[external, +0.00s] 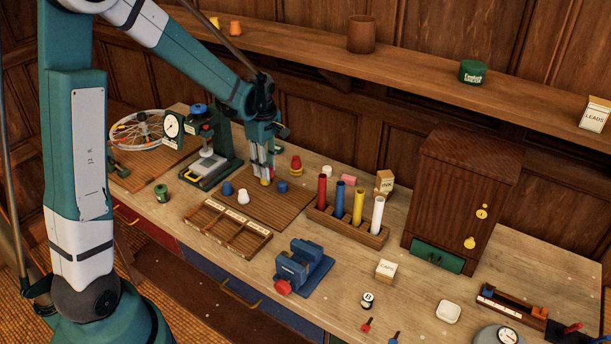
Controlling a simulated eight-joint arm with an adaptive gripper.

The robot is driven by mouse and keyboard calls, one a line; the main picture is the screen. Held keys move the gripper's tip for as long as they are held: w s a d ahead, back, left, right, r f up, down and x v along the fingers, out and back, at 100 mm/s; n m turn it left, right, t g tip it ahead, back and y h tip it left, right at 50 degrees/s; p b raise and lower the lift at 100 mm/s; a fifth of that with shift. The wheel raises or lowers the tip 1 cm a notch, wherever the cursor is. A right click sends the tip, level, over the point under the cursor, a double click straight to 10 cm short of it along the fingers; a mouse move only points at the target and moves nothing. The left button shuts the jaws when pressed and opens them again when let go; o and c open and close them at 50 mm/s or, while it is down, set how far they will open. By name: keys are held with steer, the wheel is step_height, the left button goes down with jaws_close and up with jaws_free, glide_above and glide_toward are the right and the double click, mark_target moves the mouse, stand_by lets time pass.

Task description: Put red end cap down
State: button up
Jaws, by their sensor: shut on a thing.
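My gripper (264,178) points down over the brown slatted board (265,208) on the bench. It is shut on a small yellow piece, which looks like an end cap (266,182), low at the board; whether it touches the board is unclear. A blue cap (282,186) sits just right of the fingertips. Another blue cap (227,188) and a white cap (243,197) stand to the left, nearer the front.
A press (215,150) stands close on the left. A rack (345,228) with red, blue, yellow and white tubes stands to the right. A compartment tray (228,231) and a blue vise (303,267) lie in front. A cabinet (461,195) stands farther right.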

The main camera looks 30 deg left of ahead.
glide_above(278, 218)
steer(key=shift+p, duration=0.3)
steer(key=shift+w+f, duration=0.1)
steer(key=shift+f, duration=0.05)
steer(key=shift+f, duration=2.8)
steer(key=shift+f, duration=2.05)
steer(key=shift+f+b, duration=0.15)
steer(key=shift+b, duration=0.25)
steer(key=o, duration=0.8)
steer(key=shift+o, duration=0.2)
